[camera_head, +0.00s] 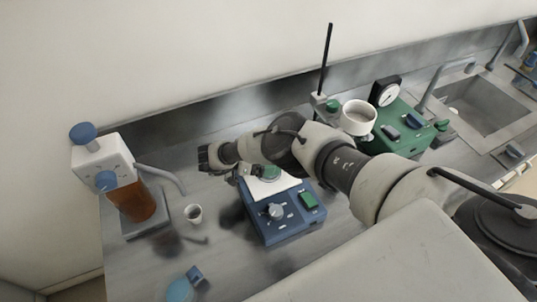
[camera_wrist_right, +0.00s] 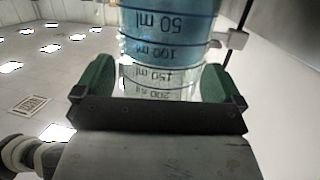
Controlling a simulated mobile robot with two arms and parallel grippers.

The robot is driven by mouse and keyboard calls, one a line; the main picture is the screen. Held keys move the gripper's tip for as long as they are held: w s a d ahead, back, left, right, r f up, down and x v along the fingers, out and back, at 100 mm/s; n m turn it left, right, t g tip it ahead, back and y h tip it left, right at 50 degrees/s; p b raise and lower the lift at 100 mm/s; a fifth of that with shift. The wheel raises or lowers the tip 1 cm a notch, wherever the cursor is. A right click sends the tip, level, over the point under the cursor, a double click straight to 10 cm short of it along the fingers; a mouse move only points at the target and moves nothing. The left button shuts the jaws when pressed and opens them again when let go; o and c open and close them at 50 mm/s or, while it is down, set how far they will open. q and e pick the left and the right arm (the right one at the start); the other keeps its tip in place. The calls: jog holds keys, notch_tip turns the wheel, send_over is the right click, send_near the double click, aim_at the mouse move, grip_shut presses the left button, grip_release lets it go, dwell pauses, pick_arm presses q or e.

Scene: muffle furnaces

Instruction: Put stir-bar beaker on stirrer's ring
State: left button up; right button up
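The stir-bar beaker (camera_wrist_right: 160,50) fills the middle of the right wrist view, with blue liquid and volume marks. My right gripper (camera_wrist_right: 158,88) has its green finger pads on both sides of the beaker, seemingly touching its wall. In the head view, the blue stirrer (camera_head: 284,222) has a white top plate (camera_head: 290,184), a knob and a green switch. The arm hides most of the beaker and the ring, so contact with the plate cannot be told. My left gripper is not in view.
A blue object (camera_head: 180,290) lies at the front. A green device with a gauge (camera_head: 386,94), a white bowl (camera_head: 358,114) and a sink (camera_head: 488,104) are right.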

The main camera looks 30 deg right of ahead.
jog(key=shift+r, duration=0.25)
jog(key=v, duration=0.2)
jog(key=b+v, duration=0.1)
jog(key=v, duration=0.3)
jog(key=shift+w+a+f, duration=0.1)
jog(key=shift+a+f, duration=0.15)
jog(key=shift+w+a+r+b, duration=0.1)
jog(key=shift+a+r+b, duration=0.2)
jog(key=shift+a, duration=0.15)
